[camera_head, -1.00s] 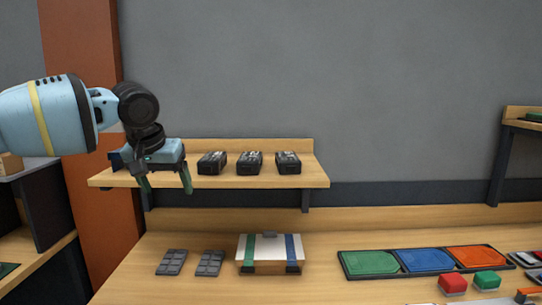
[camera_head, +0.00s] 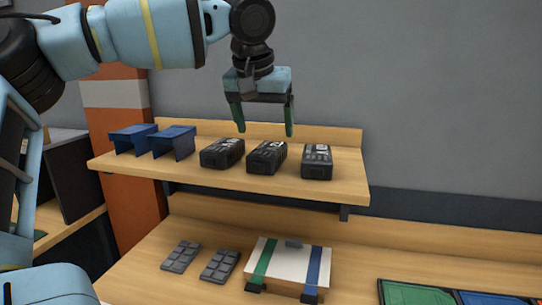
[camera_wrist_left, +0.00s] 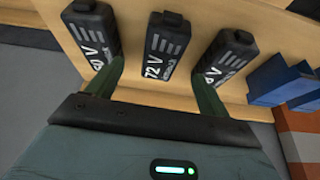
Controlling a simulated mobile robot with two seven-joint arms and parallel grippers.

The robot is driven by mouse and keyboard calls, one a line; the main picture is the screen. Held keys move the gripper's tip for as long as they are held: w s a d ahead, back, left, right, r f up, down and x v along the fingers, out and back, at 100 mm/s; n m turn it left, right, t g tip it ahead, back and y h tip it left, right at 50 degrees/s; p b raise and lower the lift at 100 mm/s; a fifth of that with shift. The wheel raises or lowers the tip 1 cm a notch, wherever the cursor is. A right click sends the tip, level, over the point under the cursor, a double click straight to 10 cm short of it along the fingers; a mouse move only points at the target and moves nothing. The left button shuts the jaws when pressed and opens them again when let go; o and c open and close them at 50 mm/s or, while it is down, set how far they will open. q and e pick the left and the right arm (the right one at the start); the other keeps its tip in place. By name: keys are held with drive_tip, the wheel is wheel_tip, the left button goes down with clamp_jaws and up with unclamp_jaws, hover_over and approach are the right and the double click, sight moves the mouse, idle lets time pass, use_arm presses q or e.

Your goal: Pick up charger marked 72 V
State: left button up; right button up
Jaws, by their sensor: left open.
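Three black chargers lie in a row on the wooden shelf. The middle charger (camera_head: 267,157) reads 72 V in the left wrist view (camera_wrist_left: 165,48). The left charger (camera_head: 222,153) and the right charger (camera_head: 317,161) flank it; I cannot read their numbers surely. My left gripper (camera_head: 265,130) is open and empty, its green fingers pointing down above the middle charger. In the left wrist view the fingers (camera_wrist_left: 157,70) stand on either side of the 72 V charger, which appears between and beyond them. My right gripper is out of view.
Two blue stands (camera_head: 172,141) stand left of the chargers on the shelf (camera_head: 130,170). The shelf's right end is bare. Below, the bench holds two grey keypads (camera_head: 181,256), a white-topped box with green and blue straps (camera_head: 290,262), and a green tray (camera_head: 415,292).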

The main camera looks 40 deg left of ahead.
sight(268, 149)
use_arm(q)
drive_tip(key=shift+x, duration=1.3)
drive_tip(key=shift+a+p+x, duration=0.2)
drive_tip(key=shift+p+x, duration=0.1)
drive_tip(key=shift+x, duration=2.2)
drive_tip(key=shift+r, duration=0.15)
drive_tip(key=c, duration=1.3)
drive_tip(key=shift+r, duration=0.15)
drive_tip(key=shift+w+r, duration=0.1)
drive_tip(key=shift+r, duration=0.75)
drive_tip(key=shift+b+v, duration=0.3)
drive_tip(key=shift+v, duration=0.55)
drive_tip(key=s+d+r, duration=0.1)
drive_tip(key=s+d, duration=0.1)
drive_tip(key=s, duration=1.3)
drive_tip(key=shift+s+r+p, duration=0.15)
drive_tip(key=shift+p, duration=0.2)
drive_tip(key=shift+d, duration=0.1)
